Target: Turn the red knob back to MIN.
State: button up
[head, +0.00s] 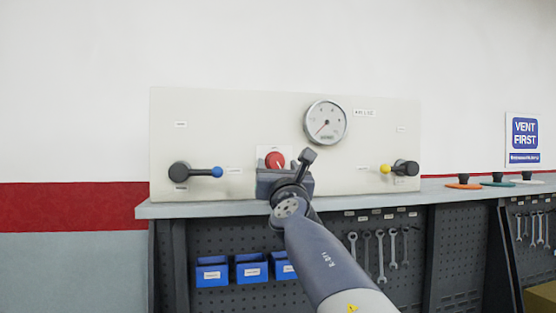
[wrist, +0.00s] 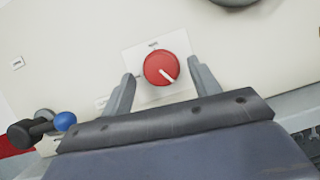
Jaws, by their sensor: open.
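The red knob (head: 275,160) is on a small white plate on the upright cream panel (head: 220,120). In the wrist view the knob (wrist: 161,68) is round with a white pointer line aimed to the lower right. My gripper (head: 285,178) is in front of the panel just below the knob. In the wrist view its two fingers stand apart, one to each side of the knob, and my gripper (wrist: 163,85) is open and empty. I cannot tell whether the fingers touch the knob or the panel. The label above the knob is too small to read.
A pressure gauge (head: 325,122) is above right of the knob. A blue-tipped lever (head: 197,172) is to the left and a yellow-tipped lever (head: 398,168) to the right. The bench top (head: 200,209) runs below. A "VENT FIRST" sign (head: 525,140) hangs at far right.

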jog(key=shift+w+r, duration=0.1)
jog(key=shift+w, duration=0.1)
jog(key=shift+c, duration=0.5)
jog(key=c, duration=0.9)
